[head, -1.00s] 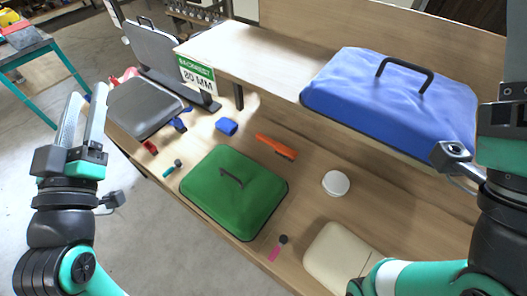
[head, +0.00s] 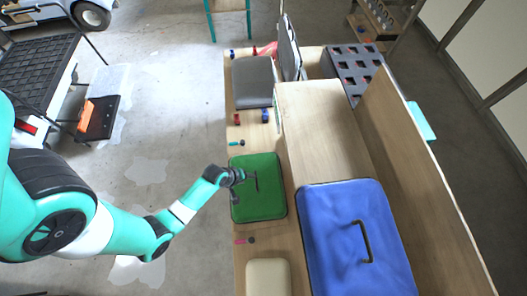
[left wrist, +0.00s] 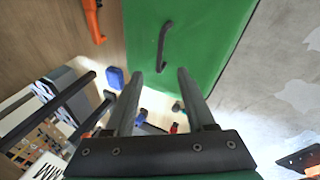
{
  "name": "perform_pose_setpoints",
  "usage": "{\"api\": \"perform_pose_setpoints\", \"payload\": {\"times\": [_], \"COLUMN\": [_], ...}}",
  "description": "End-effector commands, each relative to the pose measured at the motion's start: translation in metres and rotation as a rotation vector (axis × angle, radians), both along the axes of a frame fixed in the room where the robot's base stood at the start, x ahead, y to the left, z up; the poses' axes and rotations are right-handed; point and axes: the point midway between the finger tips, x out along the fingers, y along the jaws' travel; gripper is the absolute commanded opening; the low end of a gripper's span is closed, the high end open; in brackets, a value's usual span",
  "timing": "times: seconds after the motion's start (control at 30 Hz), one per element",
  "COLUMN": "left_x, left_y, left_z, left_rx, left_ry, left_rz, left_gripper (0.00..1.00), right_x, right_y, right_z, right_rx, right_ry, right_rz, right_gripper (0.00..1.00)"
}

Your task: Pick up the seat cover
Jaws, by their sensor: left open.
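A flat green seat cover (head: 258,200) with a dark handle lies on the wooden bench in the head view. My left gripper (head: 243,179) is over its upper part, close to the handle. In the left wrist view the green cover (left wrist: 205,35) fills the top middle, and its dark handle (left wrist: 163,45) stands just ahead of the open, empty fingers of my left gripper (left wrist: 161,82). A larger blue cover (head: 335,240) with a black handle lies on the raised part at the right. My right gripper is not in view.
A cream pad (head: 268,277) lies at the near end. Small blue, red and pink items lie around the green cover. Open concrete floor (head: 170,130) is left of the bench.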

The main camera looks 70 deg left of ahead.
Motion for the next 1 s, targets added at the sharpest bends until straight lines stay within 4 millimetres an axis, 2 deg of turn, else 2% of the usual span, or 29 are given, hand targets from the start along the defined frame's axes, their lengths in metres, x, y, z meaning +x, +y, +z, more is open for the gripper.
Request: {"api": "perform_pose_setpoints", "payload": {"times": [0.03,0.17,0.3,0.53,0.83,1.0], "left_x": [0.004,0.015,0.023,0.026,0.043,0.046], "left_y": [0.001,0.004,0.006,0.007,0.013,0.013], "left_z": [-0.016,-0.041,-0.05,-0.057,-0.098,-0.099], "left_rx": [0.001,0.001,0.001,0.002,0.003,0.003], "left_ry": [-0.001,-0.002,-0.001,-0.002,-0.001,-0.004], "left_rz": [-0.002,-0.003,-0.003,-0.004,-0.004,-0.003], "left_gripper": [0.55,0.55,0.55,0.55,0.55,0.55], "right_x": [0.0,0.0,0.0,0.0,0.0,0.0], "right_y": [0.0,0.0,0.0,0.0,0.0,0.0], "right_z": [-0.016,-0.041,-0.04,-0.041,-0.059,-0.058], "right_rx": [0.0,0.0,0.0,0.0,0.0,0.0], "right_ry": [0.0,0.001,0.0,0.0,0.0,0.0], "right_rz": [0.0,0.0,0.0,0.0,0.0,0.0], "right_gripper": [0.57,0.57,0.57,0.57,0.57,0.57]}}
